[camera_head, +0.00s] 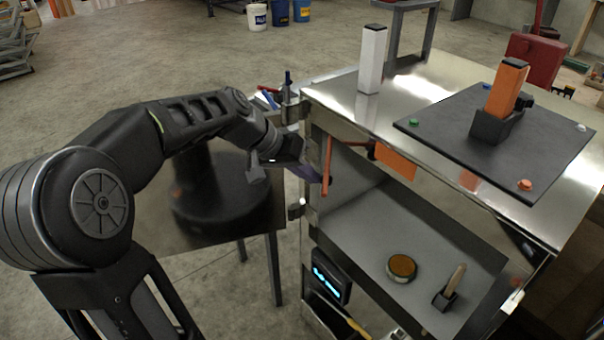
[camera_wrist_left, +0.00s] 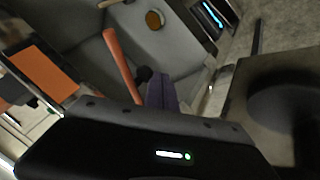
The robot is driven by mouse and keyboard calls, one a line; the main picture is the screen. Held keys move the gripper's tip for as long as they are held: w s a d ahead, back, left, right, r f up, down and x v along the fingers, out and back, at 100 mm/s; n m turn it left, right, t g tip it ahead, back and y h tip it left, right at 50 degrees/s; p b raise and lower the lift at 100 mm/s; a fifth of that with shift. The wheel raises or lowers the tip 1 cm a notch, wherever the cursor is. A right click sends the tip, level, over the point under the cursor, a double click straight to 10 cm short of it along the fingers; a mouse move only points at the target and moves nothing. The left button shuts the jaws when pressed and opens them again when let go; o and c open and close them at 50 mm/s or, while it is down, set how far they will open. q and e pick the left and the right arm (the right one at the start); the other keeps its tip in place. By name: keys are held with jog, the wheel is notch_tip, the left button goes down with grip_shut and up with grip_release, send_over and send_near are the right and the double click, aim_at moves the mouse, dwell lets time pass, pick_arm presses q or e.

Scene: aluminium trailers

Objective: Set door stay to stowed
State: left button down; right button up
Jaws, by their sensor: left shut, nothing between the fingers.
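The door stay appears to be the orange-red rod (camera_head: 327,166), hanging near the upper front corner of the cabinet opening. It also shows in the left wrist view (camera_wrist_left: 122,64). My left gripper (camera_head: 312,174) is shut and empty, its tip close beside the rod's left side; I cannot tell whether they touch. In the left wrist view the purple-grey fingers (camera_wrist_left: 161,92) are together, next to the rod's lower end in that picture. The open door (camera_head: 225,205) is a shiny panel to the left of the opening. My right gripper is not in view.
An orange plate (camera_head: 395,162) hangs under the top edge. The lower shelf (camera_head: 350,215) holds a round tin (camera_head: 401,267) and a wooden-handled tool (camera_head: 452,285). A dark board (camera_head: 440,125) with an orange block (camera_head: 505,87) and a white block (camera_head: 372,60) stand on top.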

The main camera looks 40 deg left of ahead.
aim_at(328, 177)
pick_arm(q)
jog(key=shift+n+t+y, duration=0.3)
jog(key=shift+n+y, duration=0.1)
jog(key=shift+n, duration=0.3)
jog(key=d, duration=0.1)
jog(key=w+d, duration=0.1)
jog(key=d, duration=0.2)
jog(key=shift+w, duration=0.25)
jog(key=w+d, duration=0.5)
jog(key=d, duration=0.1)
jog(key=shift+w, duration=0.3)
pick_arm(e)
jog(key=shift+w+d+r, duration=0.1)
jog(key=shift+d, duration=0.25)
pick_arm(q)
jog(key=shift+a, duration=0.1)
